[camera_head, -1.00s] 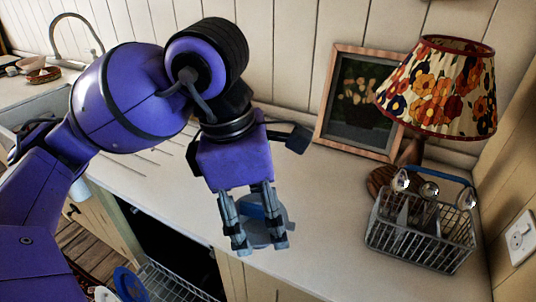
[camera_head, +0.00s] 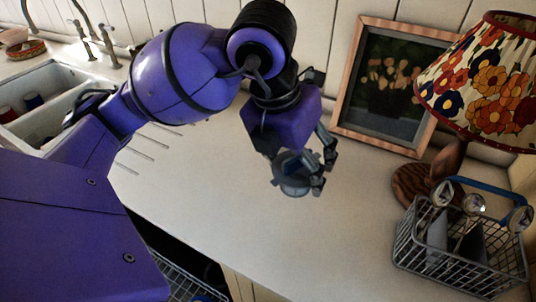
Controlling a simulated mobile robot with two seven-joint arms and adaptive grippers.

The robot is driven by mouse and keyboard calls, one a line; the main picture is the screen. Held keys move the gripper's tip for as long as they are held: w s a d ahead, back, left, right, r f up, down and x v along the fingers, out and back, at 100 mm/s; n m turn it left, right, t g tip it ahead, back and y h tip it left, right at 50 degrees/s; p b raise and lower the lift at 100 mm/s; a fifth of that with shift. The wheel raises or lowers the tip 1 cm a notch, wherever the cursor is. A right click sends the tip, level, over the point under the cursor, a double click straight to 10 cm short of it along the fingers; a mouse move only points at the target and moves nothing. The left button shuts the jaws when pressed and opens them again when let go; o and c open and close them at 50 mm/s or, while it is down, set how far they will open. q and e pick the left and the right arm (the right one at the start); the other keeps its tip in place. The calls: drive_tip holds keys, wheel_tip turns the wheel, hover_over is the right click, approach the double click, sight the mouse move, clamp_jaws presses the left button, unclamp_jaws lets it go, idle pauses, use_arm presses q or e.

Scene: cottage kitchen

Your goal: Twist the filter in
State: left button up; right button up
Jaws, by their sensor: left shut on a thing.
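The filter (camera_head: 293,181) is a small round grey piece with a blue part on top. My left gripper (camera_head: 303,172) is shut on it and holds it in front of the picture frame, over the worktop. The gripper's fingers cover part of the filter. I cannot tell how far the filter is above the worktop. The opening that the filter fits is not clearly in view. My right gripper is not in view.
A grey cutlery basket (camera_head: 462,245) with a blue handle stands at the right. Behind it are a flowered lamp (camera_head: 490,85) and a framed picture (camera_head: 388,85). A sink (camera_head: 45,100) with taps lies at the left. An open dishwasher rack (camera_head: 175,275) shows below the worktop edge. The middle worktop is clear.

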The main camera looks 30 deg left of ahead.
use_arm(q)
drive_tip(key=shift+w+a+f, duration=0.1)
drive_tip(key=shift+w+f, duration=0.05)
drive_tip(key=shift+w, duration=0.05)
drive_tip(key=w+a+f, duration=0.2)
drive_tip(key=w+f, duration=0.1)
drive_tip(key=w+a+f, duration=0.2)
drive_tip(key=w+f, duration=0.1)
drive_tip(key=w, duration=0.1)
drive_tip(key=w+a+f, duration=0.2)
drive_tip(key=w+f, duration=0.1)
drive_tip(key=shift+w+a, duration=0.4)
drive_tip(key=f, duration=0.3)
drive_tip(key=shift+w+a+f, duration=0.15)
drive_tip(key=shift+w+f, duration=0.05)
drive_tip(key=shift+f, duration=0.35)
drive_tip(key=o, duration=1.3)
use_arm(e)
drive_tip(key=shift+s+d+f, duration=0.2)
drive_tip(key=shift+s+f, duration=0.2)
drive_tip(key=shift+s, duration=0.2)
use_arm(q)
drive_tip(key=shift+r, duration=0.15)
